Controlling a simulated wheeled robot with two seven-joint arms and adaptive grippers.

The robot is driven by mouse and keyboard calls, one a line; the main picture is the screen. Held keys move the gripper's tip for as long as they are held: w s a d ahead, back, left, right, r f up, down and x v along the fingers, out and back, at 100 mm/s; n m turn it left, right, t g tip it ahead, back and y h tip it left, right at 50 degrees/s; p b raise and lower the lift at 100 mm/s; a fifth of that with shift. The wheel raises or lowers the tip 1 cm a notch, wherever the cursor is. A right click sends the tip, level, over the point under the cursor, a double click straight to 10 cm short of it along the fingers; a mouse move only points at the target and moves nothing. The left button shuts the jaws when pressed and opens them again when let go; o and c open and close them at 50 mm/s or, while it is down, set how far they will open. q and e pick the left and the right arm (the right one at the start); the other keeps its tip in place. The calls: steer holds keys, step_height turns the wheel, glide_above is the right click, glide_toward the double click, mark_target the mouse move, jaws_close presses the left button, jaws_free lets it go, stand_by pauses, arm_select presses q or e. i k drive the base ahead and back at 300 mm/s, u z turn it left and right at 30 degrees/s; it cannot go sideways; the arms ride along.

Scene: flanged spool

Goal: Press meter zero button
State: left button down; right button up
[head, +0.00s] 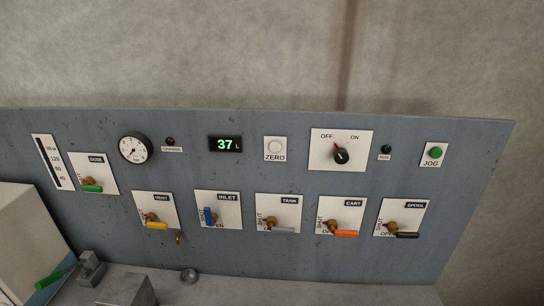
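The meter (225,144) is a small dark display on the grey panel and reads 37 in green digits. To its right is the zero button (275,146), a round whitish button on a white plate labelled ZERO. Nothing covers the button, and nothing touches it. Neither of my grippers is in the head view.
The panel (300,180) also carries a gauge (135,148), an OFF/ON knob (341,154), a green JOG button (435,152) and a lower row of coloured valve levers. A pale box (25,235) and grey metal blocks (125,290) stand at lower left.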

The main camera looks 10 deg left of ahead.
mark_target(274, 146)
steer(key=u, duration=0.55)
steer(key=k, duration=1.3)
steer(key=u, duration=1.05)
steer(key=i, duration=1.25)
steer(key=z, duration=1)
steer(key=i, duration=0.4)
steer(key=z, duration=0.35)
